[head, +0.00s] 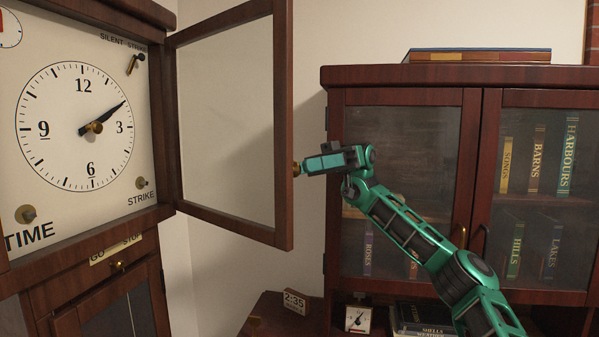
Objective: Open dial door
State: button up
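The dial door (284,120), a dark wooden frame with a glass pane, stands swung wide open to the right of the clock. Its hinge side meets the clock case (160,110). The white clock dial (75,125) is uncovered at the left. A small brass knob (297,168) sits on the door's outer edge. My gripper (304,166) is at this knob, with its fingertips at or around it. The fingers are too small and overlapped to tell whether they are closed on the knob.
A glazed bookcase (400,76) stands behind my arm at the right, with a flat book (478,55) on top. A lower clock door (75,320) is at bottom left.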

jog(key=shift+r, duration=2.25)
notch_tip(320, 180, up, 6)
send_over(276, 145)
jog(key=x, duration=0.4)
jog(key=shift+a+r, duration=0.2)
jog(key=shift+a, duration=0.15)
jog(key=d+f+m+t, duration=0.1)
jog(key=f, duration=0.1)
jog(key=w+d+f+m+t+y, duration=0.1)
jog(key=f+m, duration=0.1)
jog(key=w+d+f+m+t+y, duration=0.1)
jog(key=f+m, duration=0.1)
jog(key=shift+d, duration=0.2)
jog(key=w+d+f+m+t+y, duration=0.2)
jog(key=d+f+m, duration=0.3)
jog(key=x, duration=1.1)
jog(key=shift+s, duration=0.15)
jog(key=shift+d, duration=0.1)
jog(key=shift+c, duration=0.6)
grip_shut()
